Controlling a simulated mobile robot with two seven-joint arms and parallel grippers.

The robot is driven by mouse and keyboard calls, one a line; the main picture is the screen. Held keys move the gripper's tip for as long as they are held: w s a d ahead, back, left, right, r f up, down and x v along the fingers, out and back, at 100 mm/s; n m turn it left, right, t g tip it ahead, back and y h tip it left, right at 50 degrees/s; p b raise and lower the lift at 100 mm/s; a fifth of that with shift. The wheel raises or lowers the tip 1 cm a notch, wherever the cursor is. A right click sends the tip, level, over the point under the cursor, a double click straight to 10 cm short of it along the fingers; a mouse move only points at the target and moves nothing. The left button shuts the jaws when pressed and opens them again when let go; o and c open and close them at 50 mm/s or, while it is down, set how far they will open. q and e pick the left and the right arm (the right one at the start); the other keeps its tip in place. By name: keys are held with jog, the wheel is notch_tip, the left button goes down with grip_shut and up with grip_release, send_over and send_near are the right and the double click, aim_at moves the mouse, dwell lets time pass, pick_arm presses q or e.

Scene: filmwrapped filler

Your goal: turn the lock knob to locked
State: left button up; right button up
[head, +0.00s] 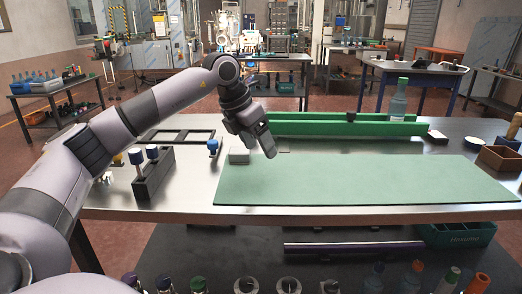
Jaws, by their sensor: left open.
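My left gripper (262,143) hangs over the back left corner of the green mat, beside a small white block (239,155). It is open, and I see nothing held in it. A small black knob-like piece (351,117) sits on top of the long green rail (310,127) at the back of the table, to the right of my gripper and apart from it. A blue knob-like piece (213,146) stands to the left of my gripper. I cannot tell which of these is the lock knob, or how it is turned. My right gripper is not in view.
A clear bottle with a green cap (398,100) stands at the rail's right end. A dark rack (153,175) with blue-topped pieces stands at left. A brown box (500,158) is at the right edge. The green mat (370,180) is clear. Several bottle tops line the near edge.

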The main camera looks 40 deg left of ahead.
pick_arm(q)
jog(key=shift+s+d+f, duration=0.2)
jog(key=shift+s+d, duration=0.05)
jog(key=shift+d, duration=0.5)
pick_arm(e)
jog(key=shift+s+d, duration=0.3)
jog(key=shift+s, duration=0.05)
